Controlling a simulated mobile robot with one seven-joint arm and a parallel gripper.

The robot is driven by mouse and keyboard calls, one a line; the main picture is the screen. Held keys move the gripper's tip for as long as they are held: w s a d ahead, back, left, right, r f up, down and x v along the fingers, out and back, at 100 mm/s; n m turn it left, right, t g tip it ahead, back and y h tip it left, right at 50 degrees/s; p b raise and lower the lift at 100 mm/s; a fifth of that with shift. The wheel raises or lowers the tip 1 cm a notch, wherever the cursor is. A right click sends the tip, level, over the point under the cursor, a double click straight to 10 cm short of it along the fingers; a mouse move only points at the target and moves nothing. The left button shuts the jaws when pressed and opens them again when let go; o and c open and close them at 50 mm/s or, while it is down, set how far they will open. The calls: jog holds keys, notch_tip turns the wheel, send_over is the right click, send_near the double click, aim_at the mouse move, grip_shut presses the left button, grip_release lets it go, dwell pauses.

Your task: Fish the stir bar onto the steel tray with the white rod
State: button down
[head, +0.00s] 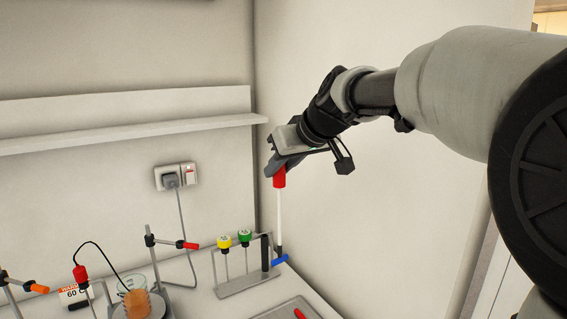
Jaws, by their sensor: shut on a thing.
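My gripper (280,167) is shut on the red handle (279,179) of the white rod (279,215). The rod hangs upright, with a dark lower tip. A small blue bar (280,261) shows at that tip and looks to touch it; I cannot tell if it clings there. The steel tray (268,314) is at the bottom edge, partly cut off, below and slightly right of the rod. A red piece (299,314) lies on it. A glass beaker (137,301) with orange liquid stands at the lower left; no stir bar can be made out inside.
A rack (247,287) holding yellow-topped (224,242) and green-topped (245,236) rods stands just left of the white rod. Clamp stands (150,240) and a red-topped probe with a cable (80,274) surround the beaker. A wall shelf (130,133) is above. The right wall is close.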

aim_at(281, 241)
notch_tip(281, 241, down, 16)
jog(key=b, duration=1.1)
jog(key=shift+r, duration=0.1)
notch_tip(281, 241, down, 3)
jog(key=b, duration=0.2)
jog(key=shift+r+b, duration=0.2)
jog(key=shift+b, duration=0.2)
jog(key=shift+f+b, duration=0.7)
jog(key=shift+b, duration=0.05)
jog(key=shift+r, duration=0.2)
notch_tip(281, 241, up, 9)
jog(key=p, duration=0.6)
jog(key=shift+f, duration=0.15)
dwell(0.6)
